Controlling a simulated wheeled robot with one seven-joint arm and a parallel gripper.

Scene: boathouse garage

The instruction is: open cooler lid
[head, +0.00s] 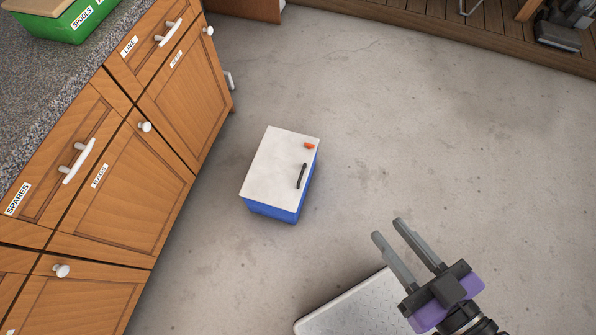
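The cooler (276,211) is a small blue box standing on the concrete floor near the middle of the head view. Its white lid (274,162) is shut. A black handle (301,176) lies on the lid along its right side, and a small orange piece (309,146) sits near the lid's far right corner. My gripper (388,228) is at the lower right, to the right of the cooler and apart from it. Its two grey fingers are spread, with nothing between them.
A wooden cabinet (120,205) with white handles and knobs runs along the left. A green box (62,20) stands on its speckled counter (60,88). A wooden deck (440,28) lies at the back right. The concrete floor (440,140) right of the cooler is clear.

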